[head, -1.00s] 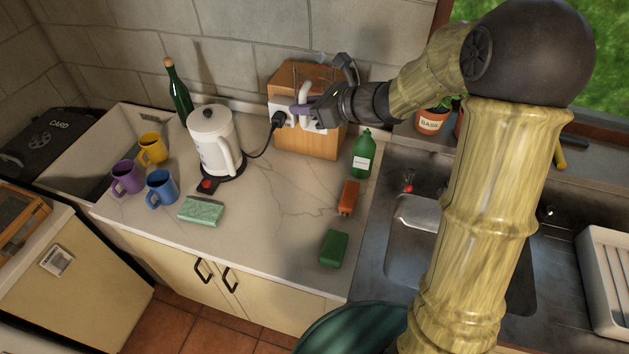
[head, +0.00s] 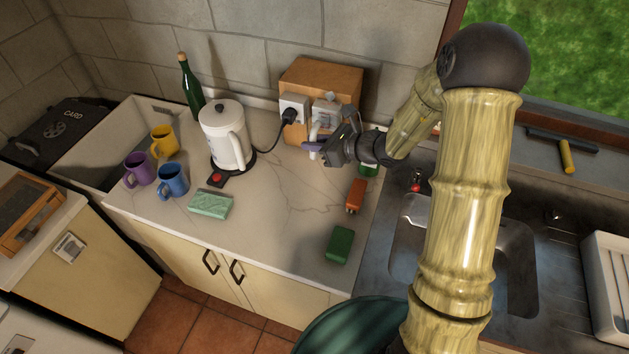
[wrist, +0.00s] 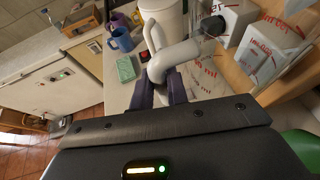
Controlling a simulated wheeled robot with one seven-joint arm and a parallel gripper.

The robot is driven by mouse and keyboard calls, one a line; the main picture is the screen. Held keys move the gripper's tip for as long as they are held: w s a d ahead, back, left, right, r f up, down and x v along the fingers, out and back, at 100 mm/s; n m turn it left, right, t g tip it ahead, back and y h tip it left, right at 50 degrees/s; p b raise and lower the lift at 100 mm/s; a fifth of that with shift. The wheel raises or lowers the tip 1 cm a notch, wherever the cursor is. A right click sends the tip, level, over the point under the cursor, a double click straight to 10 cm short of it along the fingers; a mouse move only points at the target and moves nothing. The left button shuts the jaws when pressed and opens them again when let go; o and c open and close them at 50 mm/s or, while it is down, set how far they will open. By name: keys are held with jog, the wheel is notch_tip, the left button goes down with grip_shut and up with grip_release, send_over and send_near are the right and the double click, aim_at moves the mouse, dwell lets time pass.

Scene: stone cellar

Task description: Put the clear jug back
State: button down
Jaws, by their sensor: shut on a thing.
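The clear jug has a see-through body with red markings, seen in the wrist view (wrist: 207,75). Its pale curved handle (head: 314,134) shows in the head view in front of the wooden box. My gripper (head: 318,150) has its purple fingers shut on that handle, which also shows between the fingers in the wrist view (wrist: 168,88). The jug's clear outline is hard to make out in the head view. I cannot tell whether its base touches the counter.
A wooden box (head: 335,77) with a plugged-in socket (head: 291,110) stands behind the jug. A white kettle (head: 224,135), mugs (head: 173,180), a green sponge (head: 210,205), an orange block (head: 356,195) and a dark green block (head: 340,244) stand around. The counter middle is clear.

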notch_tip(320, 180, down, 12)
jog(key=p, duration=0.3)
jog(key=shift+f, duration=0.25)
jog(key=shift+f+p, duration=0.75)
jog(key=shift+f, duration=1.1)
jog(key=shift+f, duration=0.15)
jog(key=c, duration=1.4)
grip_release()
